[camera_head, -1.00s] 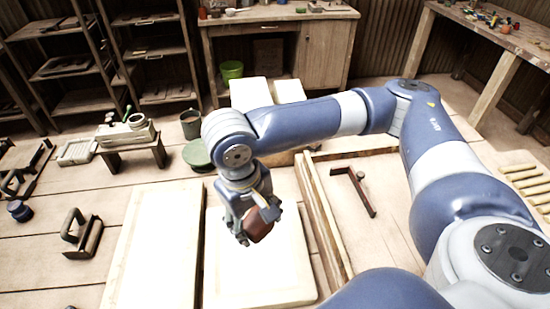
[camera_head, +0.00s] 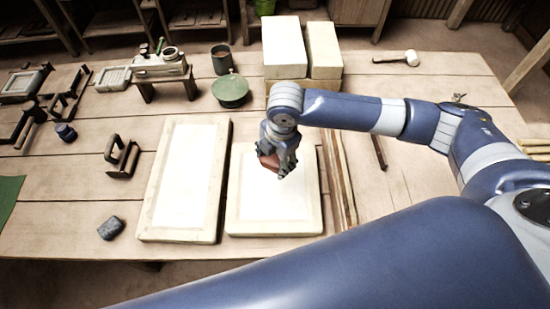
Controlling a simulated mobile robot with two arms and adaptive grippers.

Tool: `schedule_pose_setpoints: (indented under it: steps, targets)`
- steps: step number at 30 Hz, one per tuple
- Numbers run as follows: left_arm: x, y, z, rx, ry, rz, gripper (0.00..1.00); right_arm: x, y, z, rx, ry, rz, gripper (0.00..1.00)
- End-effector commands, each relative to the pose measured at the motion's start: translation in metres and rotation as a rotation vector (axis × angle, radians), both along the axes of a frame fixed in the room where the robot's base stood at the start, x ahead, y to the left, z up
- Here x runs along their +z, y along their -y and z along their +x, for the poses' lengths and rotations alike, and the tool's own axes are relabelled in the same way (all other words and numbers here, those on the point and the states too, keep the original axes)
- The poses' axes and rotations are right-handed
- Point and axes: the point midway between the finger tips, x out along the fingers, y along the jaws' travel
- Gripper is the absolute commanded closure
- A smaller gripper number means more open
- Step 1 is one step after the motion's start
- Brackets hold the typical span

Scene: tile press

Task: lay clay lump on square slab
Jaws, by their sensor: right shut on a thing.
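The clay lump (camera_head: 268,162) is reddish brown and partly hidden by my right gripper (camera_head: 279,168), which is shut on it. The gripper points down over the upper middle of the square slab (camera_head: 272,212), a pale slab with a raised-looking border. I cannot tell whether the lump touches the slab or hangs just above it. A longer pale slab (camera_head: 184,185) lies to the left of the square one, with a narrow gap between. My left gripper is not in view.
Wooden strips (camera_head: 338,180) lie right of the square slab. Pale blocks (camera_head: 284,48), a green round lid (camera_head: 230,90) and a dark mug (camera_head: 221,58) stand behind. A handled tool (camera_head: 122,157) and a dark lump (camera_head: 111,228) lie left. A mallet (camera_head: 397,59) lies back right.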

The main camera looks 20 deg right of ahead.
Motion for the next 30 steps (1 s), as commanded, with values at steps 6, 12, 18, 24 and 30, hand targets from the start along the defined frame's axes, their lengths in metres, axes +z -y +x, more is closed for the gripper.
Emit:
schedule_pose_setpoints:
  steps: [6,12,18,24,30]
  targets:
    - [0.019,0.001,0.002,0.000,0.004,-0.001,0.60,-0.017,-0.001,0.002,0.343,-0.003,0.001,0.75]
    - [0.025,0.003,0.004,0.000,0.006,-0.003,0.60,-0.028,-0.001,0.002,0.529,0.001,0.002,0.75]
    - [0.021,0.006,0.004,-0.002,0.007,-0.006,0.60,-0.036,0.000,0.002,0.577,0.001,0.001,0.75]
    - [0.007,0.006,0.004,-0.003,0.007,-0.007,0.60,-0.050,0.000,0.002,0.576,0.001,0.000,0.75]
    - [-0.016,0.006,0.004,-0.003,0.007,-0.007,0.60,-0.072,0.000,0.002,0.576,0.001,0.000,0.75]
